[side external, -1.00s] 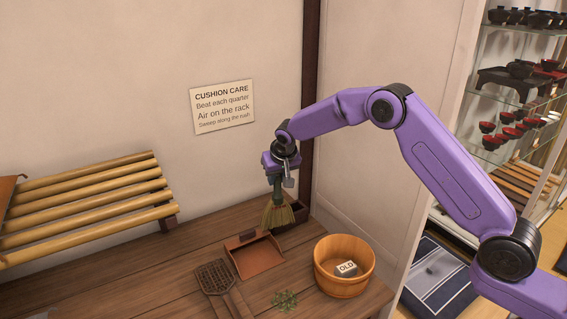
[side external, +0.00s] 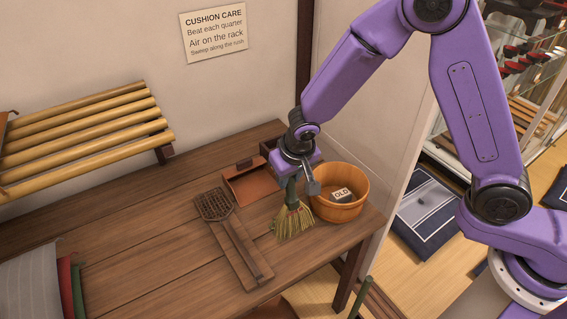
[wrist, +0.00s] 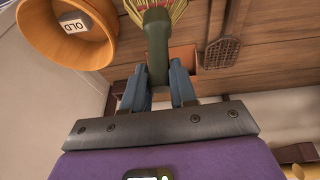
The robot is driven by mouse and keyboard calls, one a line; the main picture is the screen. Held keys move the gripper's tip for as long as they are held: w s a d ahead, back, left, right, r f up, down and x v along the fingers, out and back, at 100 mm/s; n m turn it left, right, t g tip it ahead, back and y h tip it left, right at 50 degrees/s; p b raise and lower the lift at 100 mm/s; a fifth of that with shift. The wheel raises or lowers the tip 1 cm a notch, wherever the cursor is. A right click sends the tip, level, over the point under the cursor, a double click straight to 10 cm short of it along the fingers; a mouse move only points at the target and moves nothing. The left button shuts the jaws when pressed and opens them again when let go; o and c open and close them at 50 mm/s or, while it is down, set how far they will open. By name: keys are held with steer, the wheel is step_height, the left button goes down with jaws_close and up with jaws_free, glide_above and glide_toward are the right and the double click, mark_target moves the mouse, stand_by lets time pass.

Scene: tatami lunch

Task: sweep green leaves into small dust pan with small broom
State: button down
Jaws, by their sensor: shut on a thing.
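My gripper (side external: 296,180) is shut on the dark green handle of the small broom (side external: 293,222). The broom hangs bristles down over the front right of the wooden table, left of the tub. In the wrist view, both fingers clasp the broom's handle (wrist: 157,45), and the straw bristles fan out at the top edge. The small reddish-brown dust pan (side external: 246,188) lies on the table behind and left of the bristles, partly hidden by my gripper. I cannot make out the green leaves; the bristles may hide them. Whether the bristles touch the table is unclear.
A round wooden tub (side external: 340,211) with an "OLD" block (side external: 342,194) inside stands close right of the broom. A woven beater (side external: 214,205) lies on a board to the left. The table's middle left is bare.

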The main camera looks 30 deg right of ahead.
mark_target(289, 194)
steer(key=shift+f, duration=3)
steer(key=w, duration=2.3)
steer(key=v, duration=0.8)
steer(key=shift+s+d+f, duration=0.15)
steer(key=shift+s+d, duration=0.1)
steer(key=shift+s, duration=0.15)
